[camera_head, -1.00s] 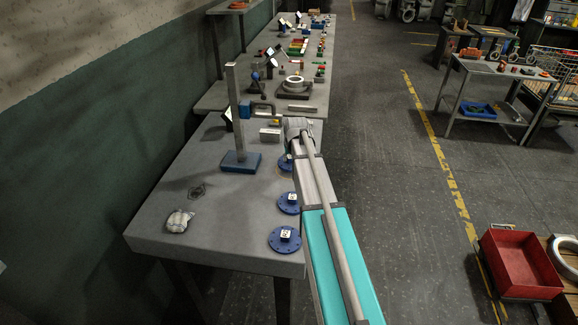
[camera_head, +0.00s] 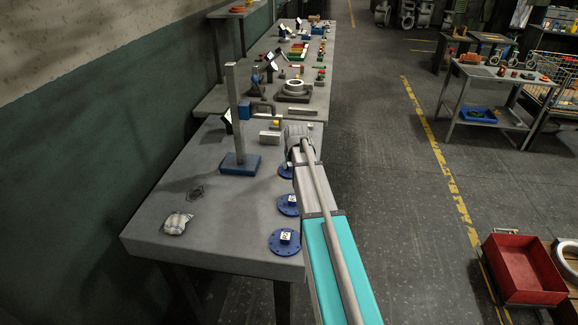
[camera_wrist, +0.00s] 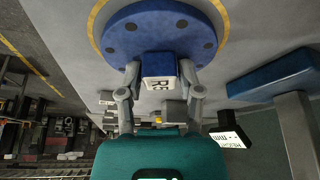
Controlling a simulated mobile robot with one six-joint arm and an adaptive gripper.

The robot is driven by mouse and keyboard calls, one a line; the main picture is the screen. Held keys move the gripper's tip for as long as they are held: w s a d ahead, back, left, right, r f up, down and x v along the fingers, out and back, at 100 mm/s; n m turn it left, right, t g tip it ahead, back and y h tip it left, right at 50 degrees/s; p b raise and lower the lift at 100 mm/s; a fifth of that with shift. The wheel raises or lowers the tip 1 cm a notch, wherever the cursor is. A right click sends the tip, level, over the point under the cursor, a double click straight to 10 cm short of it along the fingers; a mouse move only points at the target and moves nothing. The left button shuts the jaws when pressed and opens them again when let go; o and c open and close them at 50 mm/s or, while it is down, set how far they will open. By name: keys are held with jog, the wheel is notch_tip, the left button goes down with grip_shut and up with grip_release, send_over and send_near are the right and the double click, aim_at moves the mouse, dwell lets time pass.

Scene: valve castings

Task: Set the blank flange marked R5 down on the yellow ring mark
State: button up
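The blue round blank flange marked R5 (camera_wrist: 125,36) has a square hub with a white label; in the wrist view the label reads upside down. My gripper (camera_wrist: 160,74) has one finger against each side of that hub. The yellow ring mark (camera_wrist: 223,14) shows around the flange's edge, with the flange roughly inside it. I cannot tell for sure whether the flange touches the bench. In the head view this flange (camera_head: 283,171) is partly hidden by my arm. Two more blue flanges (camera_head: 288,205) (camera_head: 277,246) stand nearer along the bench edge.
A post on a blue base (camera_head: 240,164) stands left of the flange; the base also shows in the wrist view (camera_wrist: 275,76). A pale crumpled lump (camera_head: 176,223) lies at the front left. Small blocks and fixtures (camera_head: 270,137) stand behind.

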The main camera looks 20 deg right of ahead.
jog(key=shift+o, duration=1.1)
jog(key=shift+r, duration=0.25)
jog(key=d+p+v, duration=0.1)
jog(key=p+v, duration=1)
jog(key=shift+a+r, duration=0.3)
jog(key=shift+a, duration=0.2)
jog(key=shift+s, duration=0.15)
jog(key=s+a+f+n+g+y, duration=0.1)
jog(key=s+a+g, duration=0.3)
jog(key=s+a, duration=1.7)
jog(key=shift+s+a+f+n, duration=0.2)
jog(key=shift+s+a+n, duration=0.1)
jog(key=shift+a+n, duration=0.5)
